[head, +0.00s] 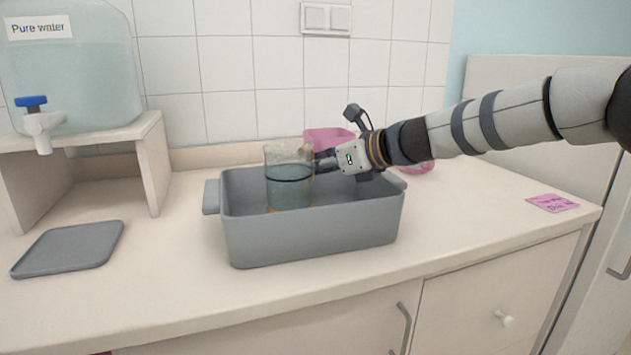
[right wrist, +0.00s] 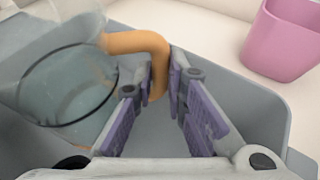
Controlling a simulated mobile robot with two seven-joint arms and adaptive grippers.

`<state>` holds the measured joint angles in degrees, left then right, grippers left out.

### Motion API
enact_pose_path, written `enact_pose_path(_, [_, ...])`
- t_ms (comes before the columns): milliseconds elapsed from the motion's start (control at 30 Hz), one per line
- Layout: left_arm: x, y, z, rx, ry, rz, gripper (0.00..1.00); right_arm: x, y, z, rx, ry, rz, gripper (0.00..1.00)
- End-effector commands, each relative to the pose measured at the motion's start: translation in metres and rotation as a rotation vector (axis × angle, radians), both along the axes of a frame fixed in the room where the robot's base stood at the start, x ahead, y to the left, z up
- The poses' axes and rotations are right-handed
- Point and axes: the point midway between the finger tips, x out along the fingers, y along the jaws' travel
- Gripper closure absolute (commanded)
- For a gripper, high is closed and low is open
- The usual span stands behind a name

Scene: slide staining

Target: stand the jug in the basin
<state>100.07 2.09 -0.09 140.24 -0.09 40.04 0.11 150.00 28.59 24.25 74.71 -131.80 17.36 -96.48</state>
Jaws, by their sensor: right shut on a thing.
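The jug (head: 289,178) is clear with an orange handle and holds bluish water up to a dark line. It is upright inside the grey basin (head: 315,236), towards its left half. I cannot tell whether its base rests on the basin floor. My right gripper (head: 322,160) reaches in from the right, over the basin, at the jug's handle. In the right wrist view the jug (right wrist: 68,90) is at the left, and the purple-padded fingers (right wrist: 167,88) are closed around its orange handle (right wrist: 140,43). My left gripper is not in view.
A pure water tank (head: 85,85) with a blue tap stands on a stand (head: 155,165) at the left. A grey tray (head: 68,248) lies below the tap. A pink container (head: 328,136) stands behind the basin. A pink note (head: 552,203) lies at the right. The counter between is clear.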

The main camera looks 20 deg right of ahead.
Motion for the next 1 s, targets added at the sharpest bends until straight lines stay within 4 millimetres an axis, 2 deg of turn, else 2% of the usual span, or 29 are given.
enact_pose_path(33, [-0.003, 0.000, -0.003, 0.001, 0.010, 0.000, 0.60, 0.000, 0.001, -0.015, 0.008, 0.010, 0.001, 1.00])
enact_pose_path(133, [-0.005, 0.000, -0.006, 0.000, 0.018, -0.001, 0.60, -0.001, 0.002, -0.028, 0.006, 0.006, 0.002, 1.00])
enact_pose_path(500, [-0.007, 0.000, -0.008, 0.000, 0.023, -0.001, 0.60, -0.001, 0.002, -0.032, 0.004, 0.003, 0.001, 1.00])
enact_pose_path(533, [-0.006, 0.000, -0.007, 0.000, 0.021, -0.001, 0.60, -0.001, 0.002, -0.032, 0.001, 0.004, 0.002, 0.81])
enact_pose_path(600, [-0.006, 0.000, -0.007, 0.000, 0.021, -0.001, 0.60, -0.001, 0.002, -0.031, 0.001, 0.003, 0.002, 0.67])
enact_pose_path(900, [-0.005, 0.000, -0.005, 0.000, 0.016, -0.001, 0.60, -0.002, 0.002, -0.028, 0.000, 0.001, 0.003, 0.67])
enact_pose_path(1000, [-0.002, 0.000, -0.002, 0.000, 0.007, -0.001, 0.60, -0.011, -0.005, -0.020, 0.002, -0.001, 0.001, 0.67])
